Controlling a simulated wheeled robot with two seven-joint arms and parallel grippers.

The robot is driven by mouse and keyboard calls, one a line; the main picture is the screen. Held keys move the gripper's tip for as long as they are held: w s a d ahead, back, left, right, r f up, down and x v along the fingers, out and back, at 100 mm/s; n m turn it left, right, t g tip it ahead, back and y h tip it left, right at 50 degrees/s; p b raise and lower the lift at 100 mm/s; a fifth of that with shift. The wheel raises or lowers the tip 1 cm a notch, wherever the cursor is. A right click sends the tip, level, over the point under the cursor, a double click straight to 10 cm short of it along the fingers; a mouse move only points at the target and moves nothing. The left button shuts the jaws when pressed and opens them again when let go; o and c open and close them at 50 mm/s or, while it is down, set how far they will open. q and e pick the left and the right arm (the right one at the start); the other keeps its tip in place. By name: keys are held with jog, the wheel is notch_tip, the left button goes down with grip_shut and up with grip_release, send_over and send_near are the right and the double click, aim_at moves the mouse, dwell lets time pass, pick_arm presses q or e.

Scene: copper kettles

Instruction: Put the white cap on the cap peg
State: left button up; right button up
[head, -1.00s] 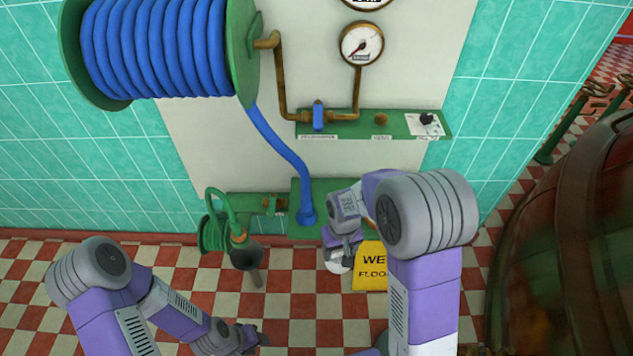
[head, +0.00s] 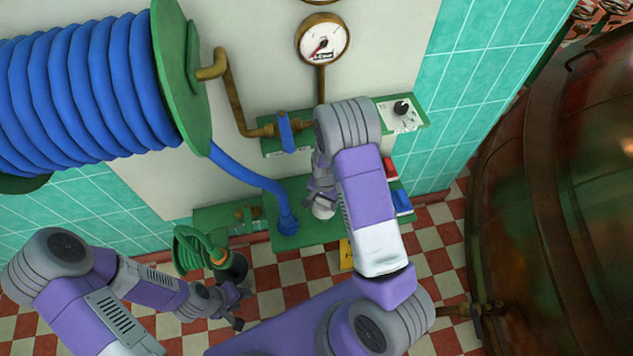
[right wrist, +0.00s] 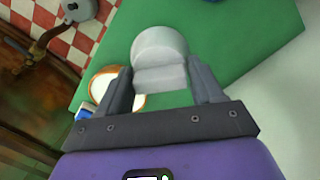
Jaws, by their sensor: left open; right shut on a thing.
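The white cap (head: 323,210) is in my right gripper (head: 321,192), over the lower green shelf (head: 322,232) in the head view. In the right wrist view the white cap (right wrist: 160,58) sits between the two dark fingers of my right gripper (right wrist: 160,80), with the green shelf surface (right wrist: 225,35) behind it. A pale disc with an orange rim (right wrist: 104,84) is partly hidden behind the left finger; I cannot tell what it is. I cannot make out the cap peg. My left gripper (head: 243,308) is open and empty, low over the floor.
A blue hose (head: 250,172) runs from the big reel (head: 85,90) down to the lower shelf, left of my right gripper. A red block (head: 389,167) and a blue block (head: 402,201) are at right. A copper kettle (head: 560,200) fills the right side.

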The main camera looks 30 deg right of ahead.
jog(key=shift+w+d+f, duration=0.1)
jog(key=shift+f, duration=0.15)
jog(key=shift+f+b, duration=0.6)
jog(key=shift+b, duration=0.1)
notch_tip(320, 180, down, 5)
jog(key=b, duration=0.3)
jog(key=shift+r+b, duration=0.1)
jog(key=shift+b, duration=0.3)
jog(key=shift+s+f+b, duration=0.2)
jog(key=shift+f+b, duration=0.2)
jog(key=shift+f, duration=0.15)
jog(key=o, duration=1)
jog(key=shift+o, duration=0.2)
notch_tip(320, 180, up, 8)
jog(key=shift+f+p, duration=0.2)
jog(key=shift+p, duration=1.05)
